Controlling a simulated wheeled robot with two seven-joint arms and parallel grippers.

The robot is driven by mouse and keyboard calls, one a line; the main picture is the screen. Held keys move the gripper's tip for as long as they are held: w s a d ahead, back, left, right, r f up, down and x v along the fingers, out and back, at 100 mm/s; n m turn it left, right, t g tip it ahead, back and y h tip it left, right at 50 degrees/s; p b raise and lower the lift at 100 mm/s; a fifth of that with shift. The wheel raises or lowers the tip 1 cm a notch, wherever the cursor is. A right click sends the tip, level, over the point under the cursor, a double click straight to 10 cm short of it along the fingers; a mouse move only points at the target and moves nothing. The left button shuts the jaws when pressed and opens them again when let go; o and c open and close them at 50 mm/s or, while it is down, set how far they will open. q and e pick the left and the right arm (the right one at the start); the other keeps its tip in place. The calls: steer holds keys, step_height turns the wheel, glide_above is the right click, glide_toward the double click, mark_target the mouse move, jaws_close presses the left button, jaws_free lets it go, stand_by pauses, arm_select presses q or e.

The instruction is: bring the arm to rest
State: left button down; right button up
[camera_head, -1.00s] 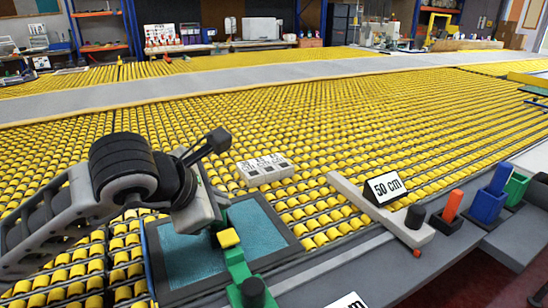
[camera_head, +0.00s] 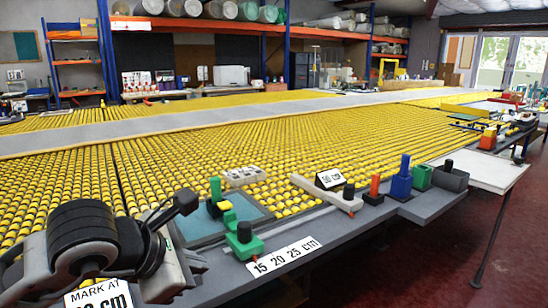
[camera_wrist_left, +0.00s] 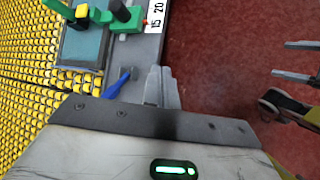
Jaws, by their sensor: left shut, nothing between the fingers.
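My left arm comes in at the lower left of the head view, with its wrist and left gripper (camera_head: 172,268) low beside the front edge of the table. Its fingertips are hard to make out there. In the left wrist view the two grey fingers of the left gripper (camera_wrist_left: 160,88) are together and empty, over the red floor just off the table edge. The teal pad (camera_head: 200,228) with a green and yellow fixture (camera_head: 221,205) lies on the table beyond the gripper, apart from it. My right gripper does not show in the head view.
A scale strip (camera_head: 284,257) lies along the table edge. A white bar with a 50 cm sign (camera_head: 331,178), an orange peg and blue, green and dark holders (camera_head: 402,183) stand farther right. A blue item (camera_wrist_left: 120,82) is near the fingers. Red floor (camera_head: 420,260) is open at right.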

arm_select(q)
steer(key=s+d+r+n+g+h+p, duration=0.15)
steer(key=s+d+n+g+h, duration=0.4)
steer(key=s+d+h, duration=0.65)
steer(key=w+a+r+n+t+h, duration=0.3)
steer(key=w+n+t, duration=0.45)
steer(key=n, duration=0.75)
steer(key=w+a+f+n+t+y, duration=0.1)
steer(key=a+f+n+t+y, duration=0.65)
steer(key=n, duration=0.85)
steer(key=s+a+f+n+g+y, duration=0.1)
steer(key=s+f+n+g+y, duration=0.1)
steer(key=f, duration=0.5)
steer(key=s+a+f+n+g+y, duration=0.1)
steer(key=s+f+n+g+y, duration=0.1)
steer(key=f, duration=0.5)
steer(key=s+a+f+n+g+y+p, duration=0.1)
steer(key=s+f+n+g+y, duration=0.2)
steer(key=s+f+n, duration=0.3)
steer(key=shift+f+n+y, duration=0.35)
steer(key=shift+f+y, duration=0.3)
steer(key=shift+f, duration=0.05)
